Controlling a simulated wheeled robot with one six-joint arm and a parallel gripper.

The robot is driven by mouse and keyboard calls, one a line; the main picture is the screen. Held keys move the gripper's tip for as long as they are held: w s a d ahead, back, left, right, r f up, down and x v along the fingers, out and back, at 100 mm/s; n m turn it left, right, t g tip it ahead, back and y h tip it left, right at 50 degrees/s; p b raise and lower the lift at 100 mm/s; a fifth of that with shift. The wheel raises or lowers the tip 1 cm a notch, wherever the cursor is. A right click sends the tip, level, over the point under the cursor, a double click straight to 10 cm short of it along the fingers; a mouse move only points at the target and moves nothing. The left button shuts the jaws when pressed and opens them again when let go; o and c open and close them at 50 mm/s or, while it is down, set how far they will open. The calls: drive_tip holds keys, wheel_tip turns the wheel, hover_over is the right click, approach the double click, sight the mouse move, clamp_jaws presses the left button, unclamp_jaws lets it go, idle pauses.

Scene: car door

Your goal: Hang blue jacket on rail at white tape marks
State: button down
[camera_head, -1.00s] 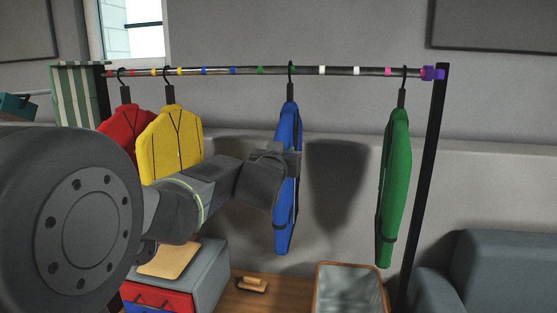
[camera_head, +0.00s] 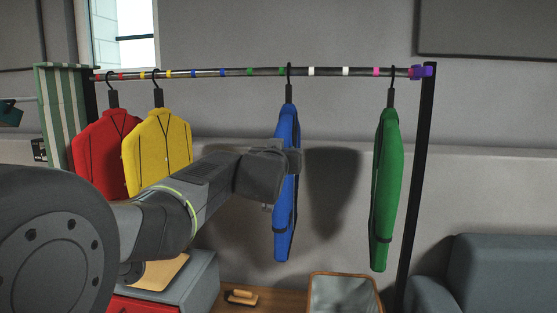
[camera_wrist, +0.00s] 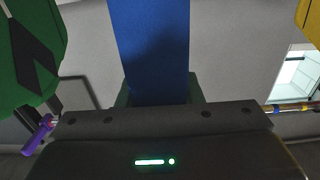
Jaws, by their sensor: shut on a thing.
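The blue jacket (camera_head: 287,215) hangs upright and edge-on from a black hanger. My gripper (camera_head: 289,162) is shut on it at about its middle height. The blue jacket also fills the upper middle of the wrist view (camera_wrist: 155,50). Its hook is at rail height, between a green mark and the left white mark; I cannot tell if it rests on the rail. The rail (camera_head: 220,73) carries coloured tape bands. Two white tape marks, the left one (camera_head: 311,71) and the right one (camera_head: 345,71), lie right of the hook, with bare rail between them.
A red jacket (camera_head: 98,150) and a yellow jacket (camera_head: 150,150) hang at left. A green jacket (camera_head: 387,190) hangs near the right post (camera_head: 422,180). A wood-rimmed bin (camera_head: 345,276) and a grey sofa (camera_head: 495,275) are below right. A striped board (camera_head: 62,110) stands at left.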

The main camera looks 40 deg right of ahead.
drive_tip(key=shift+s+d+b, duration=0.45)
drive_tip(key=shift+d+b, duration=0.05)
drive_tip(key=shift+b, duration=1.65)
drive_tip(key=s+b, duration=0.1)
drive_tip(key=b, duration=0.3)
drive_tip(key=shift+d, duration=0.15)
drive_tip(key=s+d+b, duration=0.5)
drive_tip(key=s+b, duration=0.1)
drive_tip(key=b, duration=0.1)
drive_tip(key=shift+s+d, duration=0.25)
drive_tip(key=shift+s, duration=0.05)
drive_tip(key=shift+r, duration=0.1)
drive_tip(key=shift+f+b, duration=0.25)
drive_tip(key=shift+b, duration=0.05)
drive_tip(key=c, duration=1)
unclamp_jaws()
drive_tip(key=shift+o, duration=0.4)
